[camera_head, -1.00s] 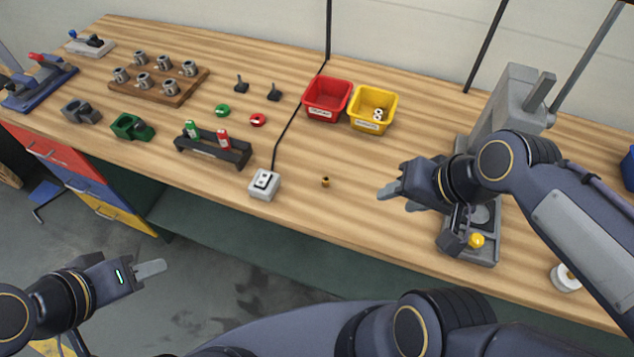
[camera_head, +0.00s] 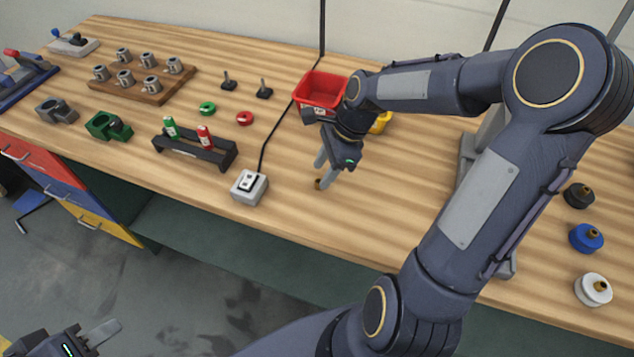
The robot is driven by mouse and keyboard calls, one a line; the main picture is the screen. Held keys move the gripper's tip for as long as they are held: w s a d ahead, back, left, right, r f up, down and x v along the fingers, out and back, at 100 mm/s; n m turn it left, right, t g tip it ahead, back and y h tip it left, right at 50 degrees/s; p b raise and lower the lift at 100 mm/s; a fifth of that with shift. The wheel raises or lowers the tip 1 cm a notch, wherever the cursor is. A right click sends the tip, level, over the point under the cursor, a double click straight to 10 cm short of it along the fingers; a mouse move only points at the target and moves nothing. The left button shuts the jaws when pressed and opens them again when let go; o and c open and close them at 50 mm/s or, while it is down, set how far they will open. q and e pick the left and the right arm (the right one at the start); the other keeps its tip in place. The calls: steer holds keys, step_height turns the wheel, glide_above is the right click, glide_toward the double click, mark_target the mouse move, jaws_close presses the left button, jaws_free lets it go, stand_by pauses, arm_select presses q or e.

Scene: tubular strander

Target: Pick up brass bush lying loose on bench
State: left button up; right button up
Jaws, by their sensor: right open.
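The brass bush (camera_head: 317,184) is a small brown-gold piece lying on the wooden bench (camera_head: 290,222), right of the white switch box. My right gripper (camera_head: 323,170) points down over it, with its fingers apart and their tips close to the bush. I cannot tell whether the fingers are around the bush or just behind it. My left gripper (camera_head: 103,333) is low at the left, off the bench over the floor; its opening does not show clearly.
A white switch box (camera_head: 249,187) with a cable stands left of the bush. A red bin (camera_head: 322,90) and a partly hidden yellow bin (camera_head: 381,122) stand behind my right gripper. Black, blue (camera_head: 586,238) and white spools sit at the right. The bench front near the bush is clear.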

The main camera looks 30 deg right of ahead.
mark_target(318, 181)
steer(key=shift+x, duration=1.6)
steer(key=shift+c, duration=0.3)
jaws_close()
steer(key=shift+d+r, duration=0.1)
steer(key=shift+r, duration=0.1)
